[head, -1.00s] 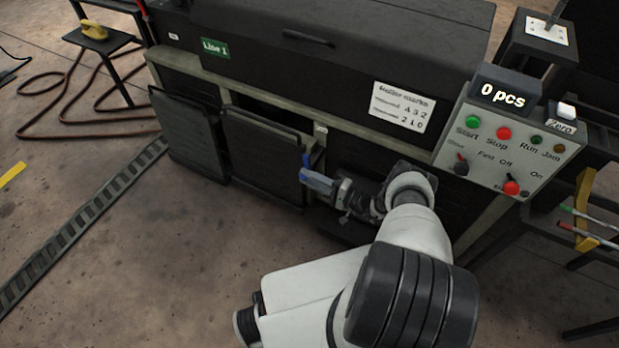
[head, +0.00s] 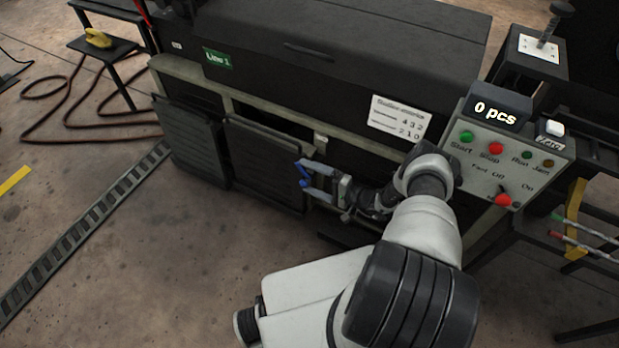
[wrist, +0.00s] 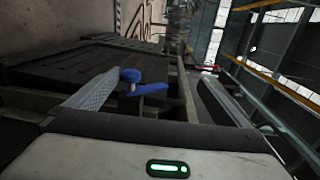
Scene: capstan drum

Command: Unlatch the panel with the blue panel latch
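The blue panel latch (head: 303,178) sits at the right edge of a dark panel (head: 262,165) on the front of the machine. In the wrist view the latch (wrist: 136,84) shows a round blue knob and a blue bar, mounted by a dark bracket. My gripper (head: 320,182) is just right of the latch, with its fingers apart. In the wrist view my gripper (wrist: 150,97) is open, and the latch lies in the gap between the fingers, closer to the left one. I cannot tell whether a finger touches it.
Another dark panel (head: 190,140) stands to the left. A control box (head: 510,155) with buttons and a "0 pcs" display is at the right. A floor grating (head: 85,225) runs at the left, with a red hose (head: 60,125) beyond it. The floor in front is clear.

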